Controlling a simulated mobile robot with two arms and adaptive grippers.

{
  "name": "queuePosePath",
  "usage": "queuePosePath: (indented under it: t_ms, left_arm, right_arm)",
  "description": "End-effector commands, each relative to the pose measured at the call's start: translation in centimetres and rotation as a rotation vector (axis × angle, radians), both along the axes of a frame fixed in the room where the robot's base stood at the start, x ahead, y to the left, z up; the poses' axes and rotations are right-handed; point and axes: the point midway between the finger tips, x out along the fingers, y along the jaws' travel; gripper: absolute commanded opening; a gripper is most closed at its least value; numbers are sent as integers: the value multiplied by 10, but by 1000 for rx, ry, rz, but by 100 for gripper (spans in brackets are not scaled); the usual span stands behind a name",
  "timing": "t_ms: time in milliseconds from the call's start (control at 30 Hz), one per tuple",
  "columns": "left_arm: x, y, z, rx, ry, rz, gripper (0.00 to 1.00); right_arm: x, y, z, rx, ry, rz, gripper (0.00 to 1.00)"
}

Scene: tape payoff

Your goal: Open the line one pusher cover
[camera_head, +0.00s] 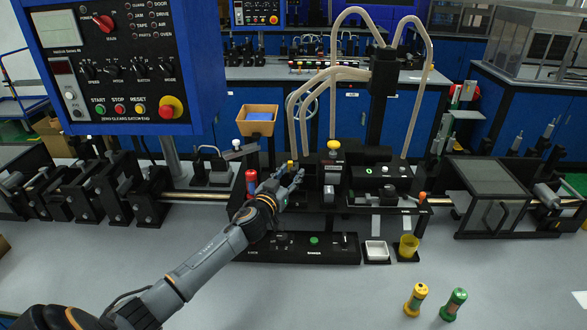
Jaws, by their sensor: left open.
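A black machine (340,212) stands on the grey bench, with several dark blocks and covers on its top. I cannot tell for sure which part is the line one pusher cover. My left gripper (296,179) is open, over the left part of the machine. It hides part of the machine behind it, and I cannot tell whether it touches anything. A yellow knob (334,146) stands upright just right of and beyond the gripper. My right gripper is not in view.
A control panel (115,60) hangs at upper left. Pale curved tubes (334,75) rise behind the machine. A white tray (377,251), a yellow cup (408,246), and yellow (416,299) and green (454,304) cylinders stand at front right. The bench front is mostly clear.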

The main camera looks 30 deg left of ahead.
Motion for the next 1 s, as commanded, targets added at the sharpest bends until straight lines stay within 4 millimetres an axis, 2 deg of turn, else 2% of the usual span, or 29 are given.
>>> queuePosePath:
  t_ms: [200, 567, 600, 800, 1000]
  left_arm:
    - [21, 3, 0, -1, 0, 1, 41]
    - [25, 4, 0, -1, 0, 0, 41]
    - [25, 4, 0, -1, 0, 0, 39]
    - [25, 4, 0, -1, 0, 0, 0]
    - [25, 4, 0, -1, 0, 0, 0]
  right_arm:
    - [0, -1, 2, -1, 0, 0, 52]
    - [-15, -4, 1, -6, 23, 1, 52]
    - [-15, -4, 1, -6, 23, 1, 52]
    - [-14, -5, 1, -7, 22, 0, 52]
    - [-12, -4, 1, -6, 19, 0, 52]
